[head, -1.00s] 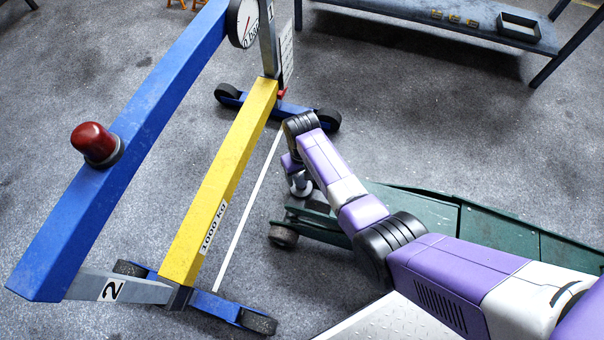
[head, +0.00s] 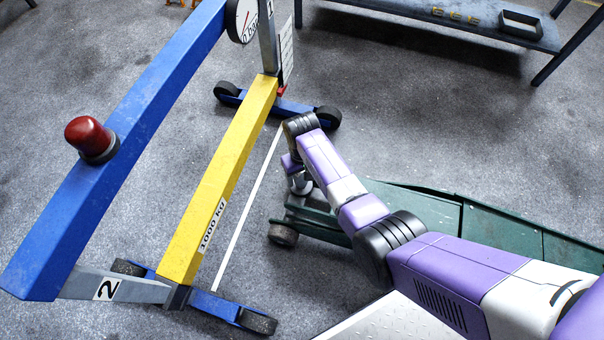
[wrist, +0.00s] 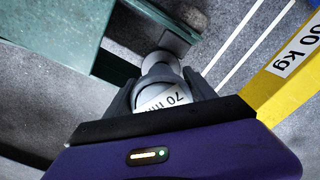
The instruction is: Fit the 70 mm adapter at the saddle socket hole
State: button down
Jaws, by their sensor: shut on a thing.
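The 70 mm adapter (wrist: 163,98) is a pale grey round piece with a white "70 mm" label. My gripper (wrist: 160,92) is shut on it, with a dark finger on either side. A round metal part (wrist: 160,62) shows just beyond it in the wrist view; I cannot tell whether it belongs to the adapter or the jack. In the head view my gripper (head: 298,178) points down at the left end of the green trolley jack (head: 420,212). The saddle socket hole is hidden. I cannot tell whether the adapter touches the jack.
A yellow beam (head: 222,180) marked 1000 kg and a blue beam (head: 135,130) with a red cap (head: 90,137) stand to the left on wheeled feet. A blue bench shelf (head: 440,22) is at the back. Grey floor lies open between.

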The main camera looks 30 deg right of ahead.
jog(key=shift+w+f+b, duration=0.1)
jog(key=shift+f+b, duration=1.2)
jog(key=shift+f, duration=0.3)
jog(key=shift+c, duration=2.2)
grip_release()
jog(key=shift+r, duration=0.1)
jog(key=shift+o, duration=1)
jog(key=shift+s+f, duration=0.2)
notch_tip(320, 180, up, 8)
jog(key=p, duration=0.3)
jog(key=shift+w+p, duration=0.15)
jog(key=shift+p, duration=0.25)
